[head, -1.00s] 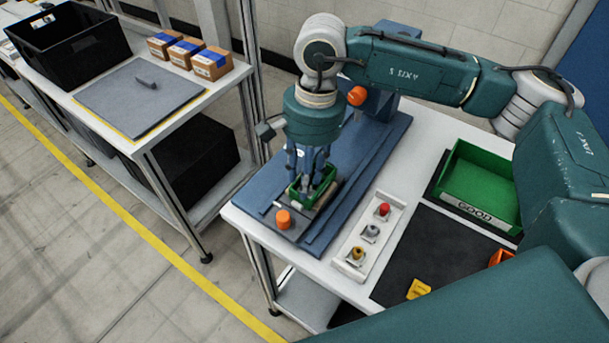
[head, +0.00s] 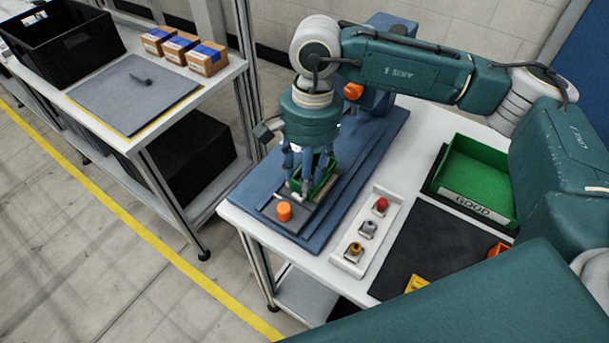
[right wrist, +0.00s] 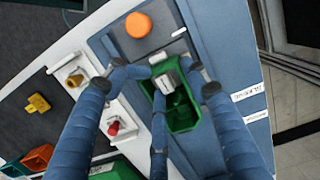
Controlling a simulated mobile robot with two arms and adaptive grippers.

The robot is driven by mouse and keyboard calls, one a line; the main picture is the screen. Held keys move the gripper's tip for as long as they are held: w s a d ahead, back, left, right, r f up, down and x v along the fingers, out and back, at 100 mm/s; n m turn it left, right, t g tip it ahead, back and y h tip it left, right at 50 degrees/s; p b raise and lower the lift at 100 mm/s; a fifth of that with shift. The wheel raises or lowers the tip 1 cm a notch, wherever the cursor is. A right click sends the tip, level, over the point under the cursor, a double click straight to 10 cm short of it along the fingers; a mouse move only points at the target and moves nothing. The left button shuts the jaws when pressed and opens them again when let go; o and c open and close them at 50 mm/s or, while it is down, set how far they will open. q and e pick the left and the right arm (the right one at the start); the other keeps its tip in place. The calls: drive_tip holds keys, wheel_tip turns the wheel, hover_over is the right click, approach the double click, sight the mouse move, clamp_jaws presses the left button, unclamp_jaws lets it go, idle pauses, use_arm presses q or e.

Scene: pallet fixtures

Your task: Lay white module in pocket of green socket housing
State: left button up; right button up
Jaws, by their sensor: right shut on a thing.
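The green socket housing (head: 325,174) sits in the blue pallet fixture near the front of the table; it also shows in the right wrist view (right wrist: 186,120). My right gripper (head: 307,184) points down over it, with its fingers around the housing's near end. In the right wrist view the gripper (right wrist: 164,84) is shut on the white module (right wrist: 167,78), a pale block at one end of the housing's opening. I cannot tell whether the module touches the pocket floor. The fingers hide most of the module in the head view. My left gripper is not in view.
An orange knob (head: 284,211) stands close beside the housing on the fixture (head: 372,150). A white button strip (head: 368,229) lies to the right, then a dark mat (head: 425,250) and a green GOOD bin (head: 478,175). A side shelf with a black crate (head: 62,45) stands left.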

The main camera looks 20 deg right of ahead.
drive_tip(key=shift+r, duration=0.1)
drive_tip(key=shift+r+p, duration=0.55)
drive_tip(key=shift+r, duration=0.75)
drive_tip(key=shift+o, duration=0.5)
drive_tip(key=o, duration=0.5)
drive_tip(key=shift+c, duration=0.2)
drive_tip(key=shift+r, duration=0.1)
wheel_tip(320, 180, up, 12)
drive_tip(key=w+d, duration=0.1)
